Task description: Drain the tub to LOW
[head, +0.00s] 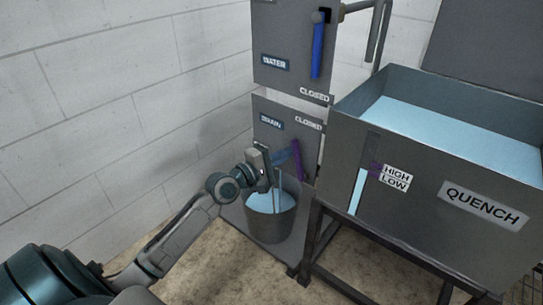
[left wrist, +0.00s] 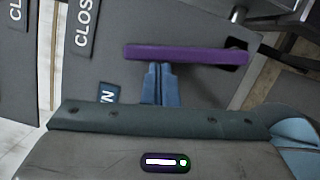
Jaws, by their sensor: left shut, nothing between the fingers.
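The grey tub (head: 440,160) marked QUENCH holds pale blue water (head: 455,130). Its gauge (head: 357,190) shows a blue column with its top near the HIGH and LOW labels (head: 396,177); the exact level is hard to read. The purple drain lever (head: 298,160) stands nearly upright toward the CLOSED label on the drain panel (head: 265,106). In the left wrist view the lever (left wrist: 185,54) lies across, its pivot at the right end. My left gripper (head: 292,154) is shut and empty, its tips (left wrist: 158,68) at the lever's left side in the head view; contact is unclear.
A bucket (head: 270,222) with pale blue water stands below the drain panel. Above is the water panel (head: 280,85) with a blue lever (head: 318,50) and a CLOSED label. The tub's dark stand (head: 310,245) is right of the bucket. A block wall (head: 100,100) is at left.

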